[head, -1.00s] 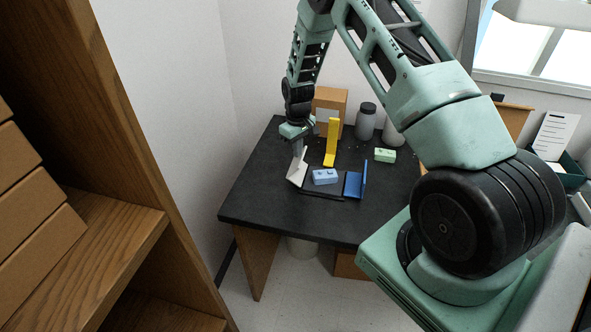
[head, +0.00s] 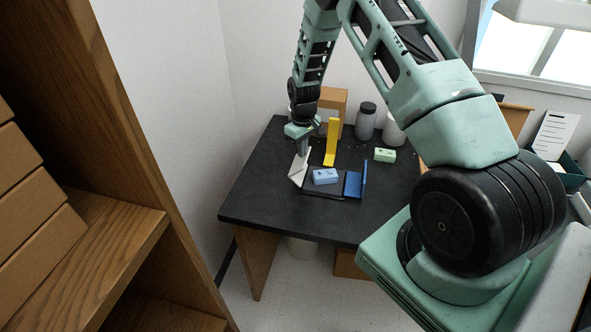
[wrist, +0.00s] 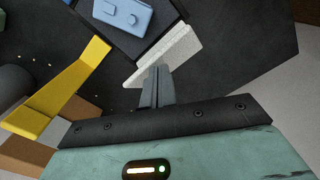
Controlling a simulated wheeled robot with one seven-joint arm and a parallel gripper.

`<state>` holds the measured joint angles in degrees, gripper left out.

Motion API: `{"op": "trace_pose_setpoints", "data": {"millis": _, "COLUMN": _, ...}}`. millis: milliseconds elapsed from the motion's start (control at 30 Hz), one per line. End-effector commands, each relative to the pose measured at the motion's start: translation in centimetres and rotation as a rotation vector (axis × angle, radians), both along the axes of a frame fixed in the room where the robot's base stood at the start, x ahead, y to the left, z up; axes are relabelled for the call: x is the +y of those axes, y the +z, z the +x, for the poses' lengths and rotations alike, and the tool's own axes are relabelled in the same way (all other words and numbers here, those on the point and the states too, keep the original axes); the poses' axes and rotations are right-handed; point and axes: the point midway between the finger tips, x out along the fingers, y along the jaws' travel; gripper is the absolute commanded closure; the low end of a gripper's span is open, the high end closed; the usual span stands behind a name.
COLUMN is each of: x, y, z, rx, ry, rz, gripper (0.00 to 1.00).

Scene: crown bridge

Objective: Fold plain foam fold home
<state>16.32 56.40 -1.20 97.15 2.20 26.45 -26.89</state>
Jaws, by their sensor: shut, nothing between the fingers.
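The plain foam fold (head: 298,174) is a white speckled flap standing tilted along the left edge of a dark base. It also shows in the wrist view (wrist: 168,52). A light blue block (head: 325,176) with raised studs sits on the base, right of the white flap; it shows in the wrist view (wrist: 124,14). My gripper (head: 302,153) is shut and empty, pointing down at the white flap. In the wrist view its closed fingertips (wrist: 158,70) are right at the flap's edge; whether they touch it I cannot tell.
A yellow fold (head: 332,140) stands upright behind the base, and a blue fold (head: 354,184) stands at its right. A green block (head: 385,155), a grey jar (head: 366,122) and a cardboard box (head: 333,99) are on the dark table (head: 265,205). The table's left front is clear.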

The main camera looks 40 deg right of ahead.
Motion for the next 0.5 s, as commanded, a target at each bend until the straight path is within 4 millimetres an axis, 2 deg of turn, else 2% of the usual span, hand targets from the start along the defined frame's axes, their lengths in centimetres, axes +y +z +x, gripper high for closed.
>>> {"op": "trace_pose_setpoints", "data": {"millis": 500, "x": -0.64, "y": -0.1, "z": -0.91, "rx": 0.002, "ry": 0.0, "rz": 0.001, "gripper": 1.0}}
